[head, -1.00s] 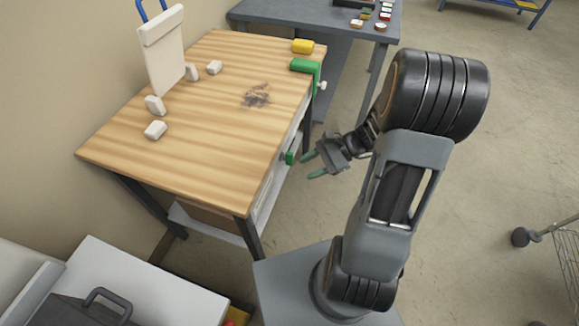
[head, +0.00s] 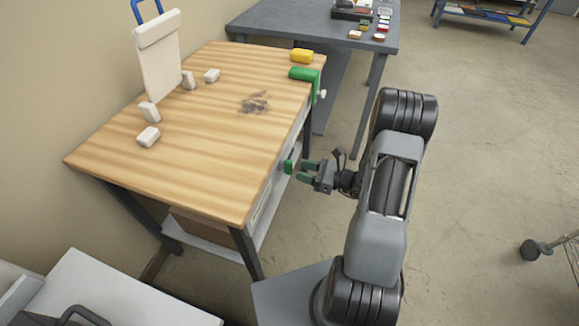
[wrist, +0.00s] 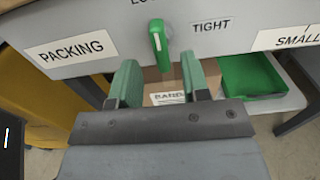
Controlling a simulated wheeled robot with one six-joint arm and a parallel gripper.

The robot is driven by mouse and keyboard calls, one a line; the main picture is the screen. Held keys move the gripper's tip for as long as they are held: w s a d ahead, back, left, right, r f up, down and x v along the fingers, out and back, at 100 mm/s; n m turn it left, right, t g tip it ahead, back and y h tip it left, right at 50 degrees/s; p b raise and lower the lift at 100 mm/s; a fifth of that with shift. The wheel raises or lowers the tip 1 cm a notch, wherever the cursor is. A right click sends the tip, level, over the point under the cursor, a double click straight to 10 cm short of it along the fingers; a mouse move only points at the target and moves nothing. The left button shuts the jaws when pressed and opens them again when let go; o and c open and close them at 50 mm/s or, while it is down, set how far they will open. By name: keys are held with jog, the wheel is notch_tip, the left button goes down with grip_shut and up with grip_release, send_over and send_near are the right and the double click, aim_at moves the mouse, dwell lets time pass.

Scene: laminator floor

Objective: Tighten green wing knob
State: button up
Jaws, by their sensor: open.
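The green wing knob (wrist: 158,38) sits on the grey front panel (wrist: 100,42) of the wooden-topped bench, its wing near upright with a white mark on it. A "TIGHT" label is to its right, and a cut-off label starting "LO" is above it. In the head view the knob (head: 287,167) shows on the bench's right side. My gripper (wrist: 157,68) is open, its two green fingers pointing at the knob, one on each side of its line. In the head view my gripper (head: 304,171) is just short of the knob, with nothing between the fingers.
A "PACKING" label (wrist: 70,48) and a "SMALL" label (wrist: 290,38) flank the knob. A green tray (wrist: 250,75) and a cardboard box are below the panel. A green clamp (head: 304,74) and yellow block (head: 302,55) sit at the bench's far corner. Floor right of my arm is mostly clear.

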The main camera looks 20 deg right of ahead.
aim_at(289, 174)
jog(key=shift+x, duration=2.7)
grip_shut()
